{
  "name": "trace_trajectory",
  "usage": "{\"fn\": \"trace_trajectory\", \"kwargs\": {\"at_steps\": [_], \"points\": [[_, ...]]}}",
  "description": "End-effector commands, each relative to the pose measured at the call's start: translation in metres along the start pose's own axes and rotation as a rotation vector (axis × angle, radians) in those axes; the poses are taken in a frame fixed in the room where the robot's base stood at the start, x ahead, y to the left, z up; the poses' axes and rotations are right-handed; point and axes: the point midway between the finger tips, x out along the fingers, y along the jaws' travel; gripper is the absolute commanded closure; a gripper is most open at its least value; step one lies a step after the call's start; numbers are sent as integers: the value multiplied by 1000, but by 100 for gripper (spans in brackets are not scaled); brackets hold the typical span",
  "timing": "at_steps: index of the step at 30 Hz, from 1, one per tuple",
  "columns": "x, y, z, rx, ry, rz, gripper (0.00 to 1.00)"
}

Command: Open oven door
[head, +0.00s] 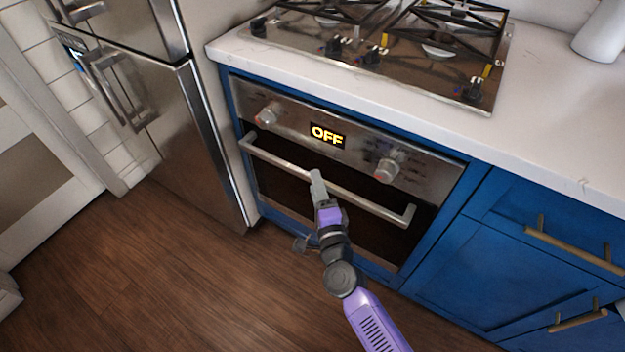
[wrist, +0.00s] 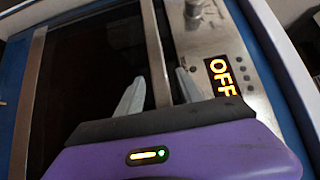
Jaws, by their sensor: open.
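The oven (head: 345,170) is built into blue cabinetry below the counter. Its dark-glass door (head: 285,191) is shut, and a straight metal handle bar (head: 371,205) runs across its top. My gripper (head: 317,178) is at the middle of the handle. In the wrist view my gripper (wrist: 160,90) is open, with one fingertip on each side of the handle bar (wrist: 155,50). The bar lies between the fingers; whether either finger touches it I cannot tell. The oven display (wrist: 221,77) reads OFF.
A steel fridge (head: 165,110) stands left of the oven. A gas cooktop (head: 390,45) sits on the white counter (head: 555,110) above. Blue cabinets with brass handles (head: 575,250) are at right. The wood floor (head: 170,270) in front is clear at left.

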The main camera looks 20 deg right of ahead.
Motion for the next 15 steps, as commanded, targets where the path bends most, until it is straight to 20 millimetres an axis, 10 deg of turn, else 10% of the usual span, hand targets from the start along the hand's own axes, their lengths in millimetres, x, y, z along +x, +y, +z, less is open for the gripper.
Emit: {"fn": "trace_trajectory", "kwargs": {"at_steps": [15], "points": [[23,0,0,-1,0,0,56]]}}
